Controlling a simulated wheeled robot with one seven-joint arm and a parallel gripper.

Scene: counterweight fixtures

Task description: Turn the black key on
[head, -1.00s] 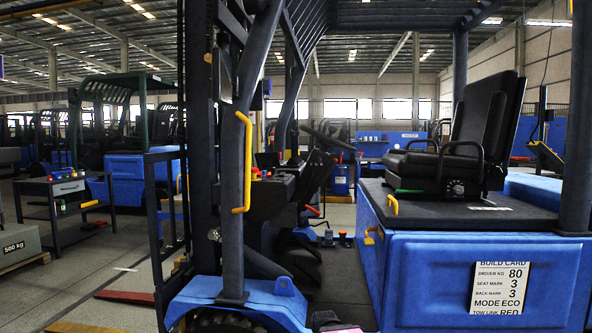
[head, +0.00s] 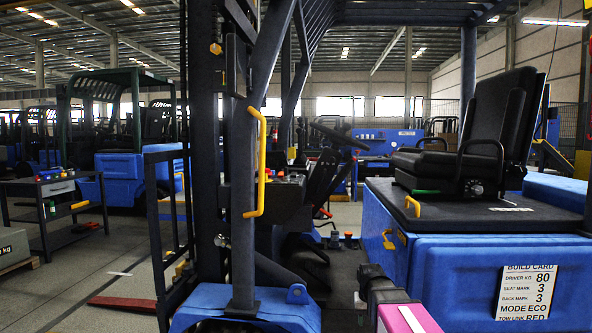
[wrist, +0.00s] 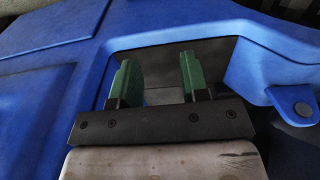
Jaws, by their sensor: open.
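I cannot make out the black key in any view. The forklift's dash console (head: 285,180), with small red and yellow controls, stands behind the front post and yellow grab handle (head: 258,165), left of the steering wheel (head: 340,135). In the wrist view, my gripper (wrist: 158,80) is open, with two green fingers apart and nothing between them. Blue forklift bodywork (wrist: 210,28) with a dark recess lies beyond the fingers. In the head view, my arm shows at the bottom right of centre, but its fingertips cannot be made out.
The black seat (head: 480,135) sits on the blue rear body, which bears a white build card (head: 527,292). The front post and blue fender (head: 245,308) flank the floor opening.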

